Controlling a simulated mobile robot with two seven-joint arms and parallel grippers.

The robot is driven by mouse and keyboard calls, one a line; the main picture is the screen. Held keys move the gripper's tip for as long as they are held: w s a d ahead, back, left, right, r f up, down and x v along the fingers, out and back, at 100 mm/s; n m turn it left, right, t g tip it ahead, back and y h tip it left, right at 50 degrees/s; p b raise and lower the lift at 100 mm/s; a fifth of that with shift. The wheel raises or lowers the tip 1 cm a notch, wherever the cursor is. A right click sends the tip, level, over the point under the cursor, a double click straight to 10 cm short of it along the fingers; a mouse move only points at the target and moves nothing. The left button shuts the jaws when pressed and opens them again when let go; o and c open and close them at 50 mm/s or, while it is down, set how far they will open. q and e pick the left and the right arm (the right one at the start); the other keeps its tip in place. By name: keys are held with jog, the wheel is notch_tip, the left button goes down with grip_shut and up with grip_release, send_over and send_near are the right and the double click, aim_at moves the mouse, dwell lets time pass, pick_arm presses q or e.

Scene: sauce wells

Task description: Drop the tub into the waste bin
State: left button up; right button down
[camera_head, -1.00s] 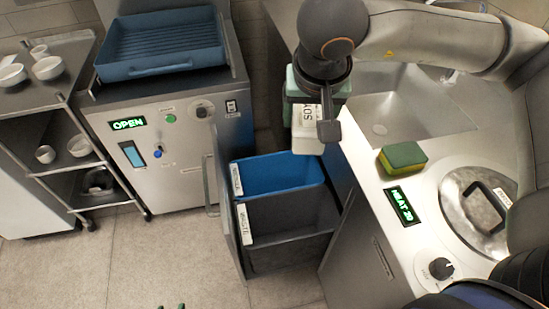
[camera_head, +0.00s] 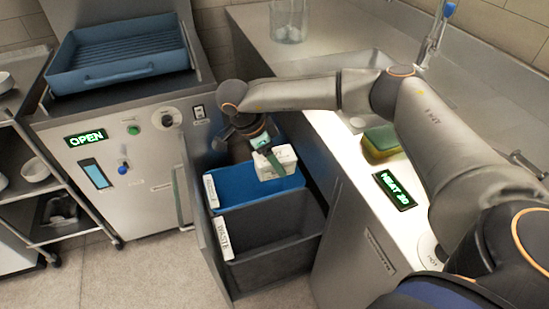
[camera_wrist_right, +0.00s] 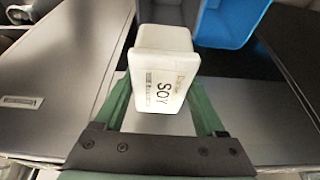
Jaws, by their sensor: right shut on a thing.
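The tub (camera_head: 284,155) is white with a label reading SOY in the right wrist view (camera_wrist_right: 163,85). My right gripper (camera_head: 272,160) is shut on the tub, with a green finger on either side of it. In the head view the tub appears over the blue bin (camera_head: 234,186), near its far right part; its exact height is hard to tell. The waste bin (camera_head: 272,262) is dark grey, labelled WASTE, open at the top, and stands directly in front of the blue bin. My left gripper is not in view.
The counter edge (camera_head: 330,150) lies right of the bins, with a green and yellow sponge (camera_head: 381,143) on it. A machine with an OPEN display (camera_head: 87,138) and a blue tray (camera_head: 120,62) stands left. Bare floor (camera_head: 150,275) lies in front.

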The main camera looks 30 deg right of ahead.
notch_tip(320, 180, down, 4)
jog(key=b, duration=0.2)
jog(key=shift+r+b, duration=0.2)
jog(key=shift+b, duration=0.1)
jog(key=shift+f, duration=0.35)
jog(key=shift+f+b, duration=0.2)
jog(key=shift+b, duration=0.2)
grip_release()
jog(key=p+v, duration=0.1)
jog(key=v, duration=1.1)
jog(key=shift+a+r, duration=0.1)
jog(key=shift+r, duration=0.15)
